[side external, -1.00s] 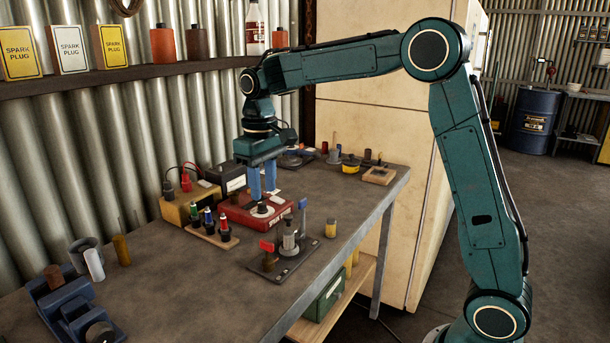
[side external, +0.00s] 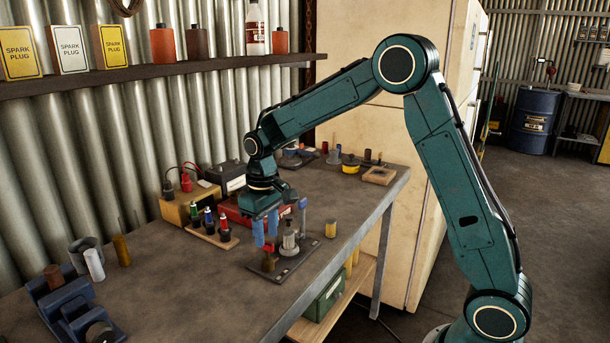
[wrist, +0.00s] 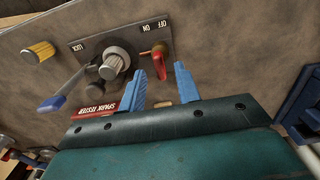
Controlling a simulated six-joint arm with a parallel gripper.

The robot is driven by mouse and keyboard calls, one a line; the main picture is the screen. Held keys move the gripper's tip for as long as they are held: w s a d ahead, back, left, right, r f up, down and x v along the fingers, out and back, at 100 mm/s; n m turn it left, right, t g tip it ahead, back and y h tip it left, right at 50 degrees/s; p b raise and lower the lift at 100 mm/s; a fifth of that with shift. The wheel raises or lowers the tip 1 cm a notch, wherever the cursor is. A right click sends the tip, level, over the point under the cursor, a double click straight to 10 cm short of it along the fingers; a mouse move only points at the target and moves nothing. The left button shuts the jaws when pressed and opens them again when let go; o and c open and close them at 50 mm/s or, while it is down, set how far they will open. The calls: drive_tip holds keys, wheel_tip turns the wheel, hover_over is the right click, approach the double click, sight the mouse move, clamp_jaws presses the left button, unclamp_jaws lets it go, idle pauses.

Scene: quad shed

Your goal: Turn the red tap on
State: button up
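The red tap (wrist: 157,56) stands at the edge of a dark panel (wrist: 79,47) in the wrist view, close to the printed words OFF and ON. My gripper (side external: 266,234) points down over the tap's side of the panel. In the wrist view my gripper (wrist: 159,70) is open, its two blue fingers apart.
A blue lever (wrist: 68,90) and a grey knurled knob (wrist: 116,60) stand on the same panel. A red spark tester (side external: 229,209) and a wooden block with several coloured-top pieces (side external: 211,235) are close behind my gripper.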

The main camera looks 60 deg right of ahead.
sight(267, 250)
drive_tip(key=shift+f, duration=1.05)
clamp_jaws()
